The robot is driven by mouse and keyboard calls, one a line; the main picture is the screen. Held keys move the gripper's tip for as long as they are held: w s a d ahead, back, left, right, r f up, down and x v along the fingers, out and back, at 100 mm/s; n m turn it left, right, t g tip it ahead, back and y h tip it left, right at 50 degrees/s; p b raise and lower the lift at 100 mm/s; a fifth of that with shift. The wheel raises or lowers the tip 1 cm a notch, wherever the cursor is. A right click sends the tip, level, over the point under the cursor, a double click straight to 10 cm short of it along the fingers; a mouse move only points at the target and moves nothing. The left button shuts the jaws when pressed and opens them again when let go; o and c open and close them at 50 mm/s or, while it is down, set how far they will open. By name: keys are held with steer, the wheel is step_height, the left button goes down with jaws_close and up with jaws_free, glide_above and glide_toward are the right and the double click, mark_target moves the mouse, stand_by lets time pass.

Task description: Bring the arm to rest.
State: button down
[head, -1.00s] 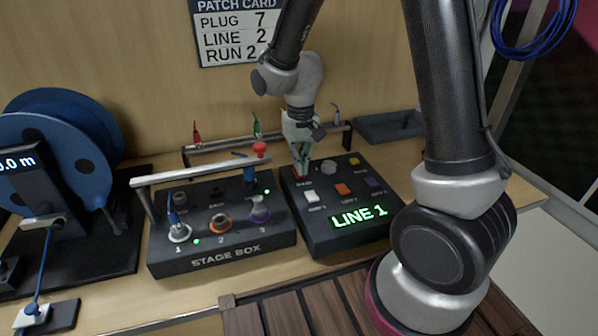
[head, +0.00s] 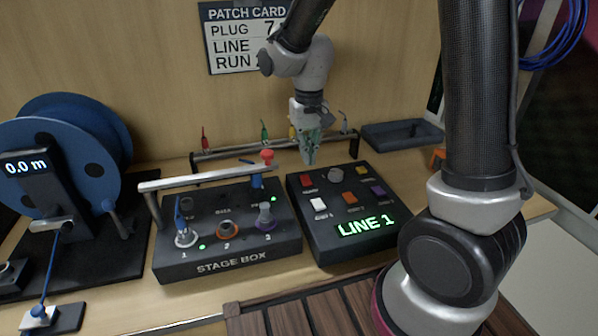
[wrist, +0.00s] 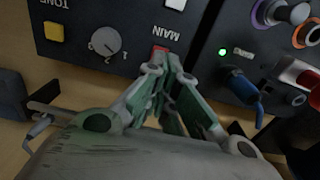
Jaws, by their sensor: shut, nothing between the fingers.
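My gripper (head: 309,156) is shut and empty. It points down above the back left part of the black button box, whose screen (head: 365,227) reads LINE 1. A red button (head: 306,180) lies just below the fingertips with a visible gap in the head view. In the wrist view the fingers (wrist: 176,120) converge near the red button (wrist: 160,51), beside the knob (wrist: 105,41) and the MAIN label. My arm rises from its base at the right and reaches over the box from behind.
A blue cable reel (head: 50,150) is at far left. A rack of small plugs (head: 225,151) and an empty tray (head: 400,134) stand behind.

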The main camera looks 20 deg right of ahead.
steer(key=s+d+r+t, duration=0.2)
steer(key=s+d+r, duration=0.5)
steer(key=s, duration=0.3)
steer(key=s+d+r+t, duration=0.2)
steer(key=s+d+r, duration=0.5)
steer(key=s, duration=0.3)
steer(key=shift+d+r, duration=0.4)
steer(key=shift+r, duration=0.45)
